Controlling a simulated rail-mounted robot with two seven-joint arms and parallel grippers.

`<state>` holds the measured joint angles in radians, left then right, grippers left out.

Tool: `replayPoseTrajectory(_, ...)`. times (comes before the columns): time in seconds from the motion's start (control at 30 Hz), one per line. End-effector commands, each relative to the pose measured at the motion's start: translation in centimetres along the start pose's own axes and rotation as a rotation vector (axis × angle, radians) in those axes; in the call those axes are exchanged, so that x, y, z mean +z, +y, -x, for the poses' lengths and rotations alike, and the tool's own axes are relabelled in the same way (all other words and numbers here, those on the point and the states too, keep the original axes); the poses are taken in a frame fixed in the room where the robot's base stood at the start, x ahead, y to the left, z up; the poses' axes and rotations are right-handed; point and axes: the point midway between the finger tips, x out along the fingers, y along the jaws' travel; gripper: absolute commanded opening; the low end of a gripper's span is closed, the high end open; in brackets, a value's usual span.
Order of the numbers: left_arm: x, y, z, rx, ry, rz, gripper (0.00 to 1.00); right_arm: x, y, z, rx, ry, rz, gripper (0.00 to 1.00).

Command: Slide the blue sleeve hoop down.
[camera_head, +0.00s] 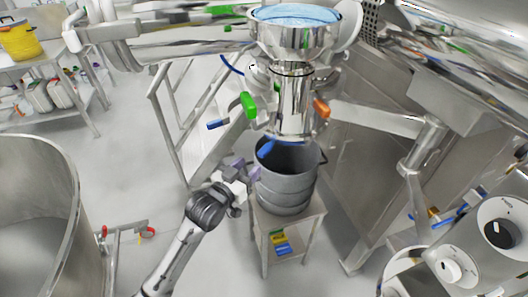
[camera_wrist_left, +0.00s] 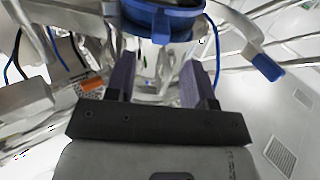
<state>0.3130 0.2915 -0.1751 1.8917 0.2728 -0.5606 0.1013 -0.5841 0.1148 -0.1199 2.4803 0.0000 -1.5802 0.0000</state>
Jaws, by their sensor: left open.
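The blue sleeve hoop (camera_wrist_left: 185,26) shows as a blue ring with a short tab at the top of the left wrist view, beyond my fingertips. In the head view only a small blue part of it (camera_head: 266,149) shows, below the steel outlet column (camera_head: 292,112) and above the grey bucket (camera_head: 284,188). My left gripper (camera_head: 246,171) is at the left side of the bucket, near its rim and lower than the blue part. Its two purple fingers are apart in the left wrist view (camera_wrist_left: 158,80), with no object clearly held between them. My right gripper is not in view.
The bucket stands on a small table (camera_head: 310,222). A steel funnel (camera_head: 293,42) tops the column, with green (camera_head: 248,104) and orange (camera_head: 321,108) handles beside it. A railing (camera_head: 165,130) stands behind.

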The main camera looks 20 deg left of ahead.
Motion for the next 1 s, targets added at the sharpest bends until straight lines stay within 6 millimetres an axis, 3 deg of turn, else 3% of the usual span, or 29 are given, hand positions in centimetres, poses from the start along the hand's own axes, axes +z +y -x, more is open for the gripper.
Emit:
replayPoseTrajectory(0.2,0.1,0.0,-4.1,0.0,0.0,-0.001,0.49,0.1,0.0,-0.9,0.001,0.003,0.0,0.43)
replayPoseTrajectory(0.5,0.1,0.0,-7.8,0.0,0.0,-0.001,0.49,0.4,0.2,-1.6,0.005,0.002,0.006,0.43)
replayPoseTrajectory(1.0,0.0,0.0,-8.8,0.0,-0.001,-0.002,0.49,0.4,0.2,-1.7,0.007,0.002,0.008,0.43)
